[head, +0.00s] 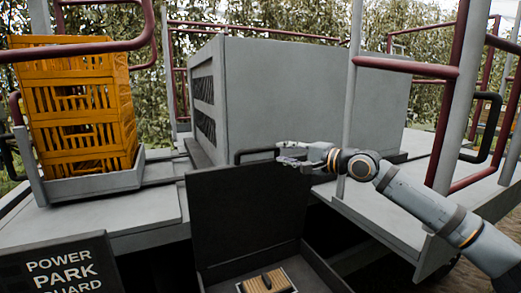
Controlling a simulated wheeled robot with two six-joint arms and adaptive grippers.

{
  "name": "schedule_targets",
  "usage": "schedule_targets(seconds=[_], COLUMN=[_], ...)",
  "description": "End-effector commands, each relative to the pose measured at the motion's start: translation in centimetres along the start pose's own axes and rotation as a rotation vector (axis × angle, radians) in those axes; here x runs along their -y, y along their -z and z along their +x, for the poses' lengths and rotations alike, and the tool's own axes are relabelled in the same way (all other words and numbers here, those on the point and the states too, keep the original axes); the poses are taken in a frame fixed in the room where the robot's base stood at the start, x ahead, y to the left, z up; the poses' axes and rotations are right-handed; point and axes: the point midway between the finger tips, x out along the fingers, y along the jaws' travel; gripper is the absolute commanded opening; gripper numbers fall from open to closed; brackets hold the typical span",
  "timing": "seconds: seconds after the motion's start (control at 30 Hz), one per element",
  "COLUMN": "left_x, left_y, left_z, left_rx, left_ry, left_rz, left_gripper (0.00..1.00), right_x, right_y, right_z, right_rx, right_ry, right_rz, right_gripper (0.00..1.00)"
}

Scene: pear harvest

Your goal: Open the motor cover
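The motor cover (240,215) looks to be the dark panel in the lower middle of the head view. It stands raised, with an open recess below and in front of it. A brown ribbed part (267,282) shows in the recess, cut off by the lower edge. A black bar handle (254,151) shows just above the panel's top edge. My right gripper (284,153) is at the handle's right end. Its fingers are too small to tell whether they are open or closed on the bar. My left gripper is out of view.
A large grey housing (290,95) stands behind the cover. Stacked orange crates (75,120) sit on the deck at left. A "POWER PARK GUARD" panel (62,270) is at lower left. Dark red rails and a grey post (352,90) stand near my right arm.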

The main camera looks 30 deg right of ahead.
Motion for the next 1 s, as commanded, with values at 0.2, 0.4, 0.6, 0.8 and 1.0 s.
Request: schedule_targets(seconds=[0.2, 0.4, 0.6, 0.8, 1.0], left_x=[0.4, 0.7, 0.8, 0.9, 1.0], left_y=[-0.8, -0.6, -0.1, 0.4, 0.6], left_z=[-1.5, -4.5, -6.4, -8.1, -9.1], left_rx=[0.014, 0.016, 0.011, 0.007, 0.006], left_ry=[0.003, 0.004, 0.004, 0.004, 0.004], left_rz=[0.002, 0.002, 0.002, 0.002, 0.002], left_gripper=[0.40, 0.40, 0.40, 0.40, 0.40], right_x=[0.4, 0.7, 0.5, 0.3, 0.0], right_y=[0.1, 0.0, 0.0, -0.1, 0.0], right_z=[0.5, 2.1, 4.5, 7.5, 9.8], right_rx=[0.001, 0.003, 0.000, 0.001, 0.000], right_ry=[0.003, 0.003, 0.003, 0.001, -0.002], right_rz=[0.001, 0.004, 0.004, 0.004, -0.001], right_gripper=[0.28, 0.28, 0.28, 0.28, 0.28])
